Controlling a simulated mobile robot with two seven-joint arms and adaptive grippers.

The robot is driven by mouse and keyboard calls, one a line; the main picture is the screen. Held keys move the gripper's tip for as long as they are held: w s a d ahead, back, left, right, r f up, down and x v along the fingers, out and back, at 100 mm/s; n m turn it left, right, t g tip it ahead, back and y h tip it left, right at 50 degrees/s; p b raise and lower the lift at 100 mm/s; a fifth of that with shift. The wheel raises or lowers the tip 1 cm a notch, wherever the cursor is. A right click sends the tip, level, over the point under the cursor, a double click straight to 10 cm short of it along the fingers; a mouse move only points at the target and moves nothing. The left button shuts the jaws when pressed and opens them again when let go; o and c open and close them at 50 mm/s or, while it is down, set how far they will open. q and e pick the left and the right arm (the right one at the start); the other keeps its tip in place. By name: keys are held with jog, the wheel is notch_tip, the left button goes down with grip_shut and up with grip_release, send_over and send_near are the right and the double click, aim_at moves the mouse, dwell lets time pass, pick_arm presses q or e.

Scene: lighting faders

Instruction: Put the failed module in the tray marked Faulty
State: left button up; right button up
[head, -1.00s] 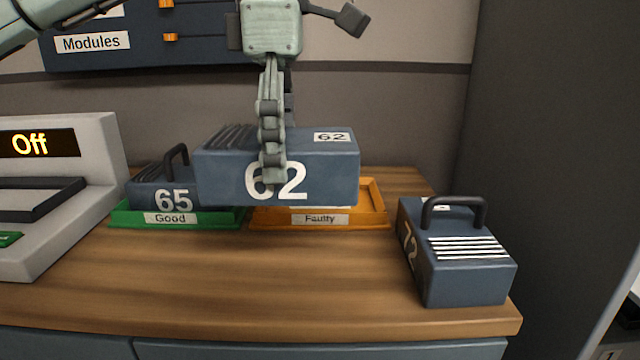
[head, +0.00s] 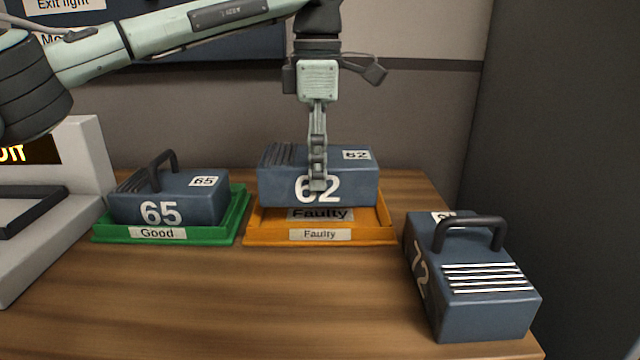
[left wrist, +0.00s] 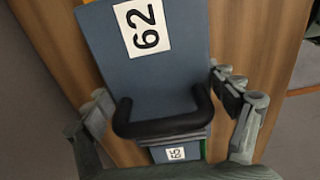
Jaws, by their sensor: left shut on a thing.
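The blue-grey module 62 (head: 345,185) is held by my left gripper (head: 318,185), level, over the orange Faulty tray (head: 265,238). Part of the tray floor with its label shows below the module's front, and the module looks slightly above the tray; contact at the back is hidden. In the left wrist view module 62 (left wrist: 145,75) shows its white label and dark handle between the fingers (left wrist: 170,112). Module 65 (head: 195,205) sits in the green Good tray (head: 240,222). Module 72 (head: 485,310) stands on the table at the right. My right gripper is out of view.
A pale tester (head: 85,165) with a partly cut-off display stands at the left. A dark rack panel (head: 220,50) hangs behind. The wooden table (head: 270,300) is clear in front of the trays. A dark wall (head: 570,150) closes the right side.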

pick_arm(q)
jog(key=shift+w+d+f, duration=0.2)
jog(key=shift+w, duration=0.2)
jog(key=shift+f, duration=0.3)
notch_tip(320, 180, down, 3)
jog(key=shift+f, duration=0.15)
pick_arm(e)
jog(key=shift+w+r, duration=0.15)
pick_arm(q)
jog(key=o, duration=1.7)
jog(key=shift+f, duration=0.15)
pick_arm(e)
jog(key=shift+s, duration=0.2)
